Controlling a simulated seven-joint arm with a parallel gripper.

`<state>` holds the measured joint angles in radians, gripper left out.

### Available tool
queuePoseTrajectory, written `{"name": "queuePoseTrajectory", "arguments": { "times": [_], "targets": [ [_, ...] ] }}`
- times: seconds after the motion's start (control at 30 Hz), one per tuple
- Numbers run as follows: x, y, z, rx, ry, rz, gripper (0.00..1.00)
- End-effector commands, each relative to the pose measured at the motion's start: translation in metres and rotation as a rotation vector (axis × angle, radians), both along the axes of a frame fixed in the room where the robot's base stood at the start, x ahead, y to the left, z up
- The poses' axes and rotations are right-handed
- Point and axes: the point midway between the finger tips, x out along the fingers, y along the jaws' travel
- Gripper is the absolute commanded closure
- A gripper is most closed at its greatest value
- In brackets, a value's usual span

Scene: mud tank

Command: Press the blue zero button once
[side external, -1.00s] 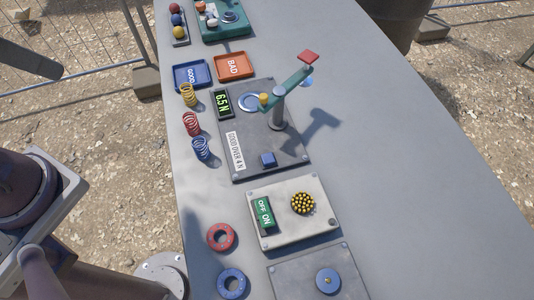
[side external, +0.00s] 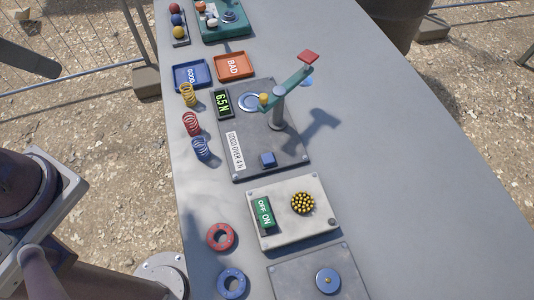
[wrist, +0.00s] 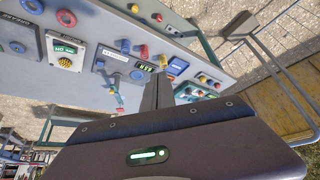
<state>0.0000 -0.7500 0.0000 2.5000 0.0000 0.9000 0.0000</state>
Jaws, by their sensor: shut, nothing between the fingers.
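The blue square button (side external: 268,159) sits at the near end of a grey test plate (side external: 295,152) on the long grey table. The plate also carries a green display (side external: 222,104) reading 6.5 N, a label "GOOD OVER 4 N" and a post with a teal lever (side external: 285,92). In the wrist view the blue button (wrist: 99,65) shows small at the left of the display (wrist: 146,67). My gripper (wrist: 160,76) shows in the wrist view, with its fingers together and empty, apart from the table and the button. It is not in the side view.
Yellow, red and blue springs (side external: 191,123) stand along the plate's left side. Blue GOOD (side external: 178,82) and orange BAD (side external: 220,71) trays lie beyond. An ON/OFF switch box (side external: 285,228) and red and blue rings (side external: 219,237) are nearer. The table's right side is clear.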

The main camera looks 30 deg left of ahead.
Motion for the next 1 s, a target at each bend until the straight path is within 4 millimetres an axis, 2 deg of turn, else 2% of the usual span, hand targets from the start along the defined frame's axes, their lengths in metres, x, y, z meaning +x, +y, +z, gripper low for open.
{"name": "queuePoseTrajectory", "arguments": {
  "times": [0.8, 0.87, 0.97, 1.0],
  "targets": [
    [0.0, 0.001, -0.001, 0.011, 0.005, -0.006, 1.0],
    [0.002, 0.005, -0.006, 0.07, 0.03, -0.04, 1.0],
    [0.01, 0.025, -0.022, 0.307, 0.118, -0.195, 1.0],
    [0.018, 0.034, -0.029, 0.439, 0.159, -0.298, 1.0]
  ]
}}
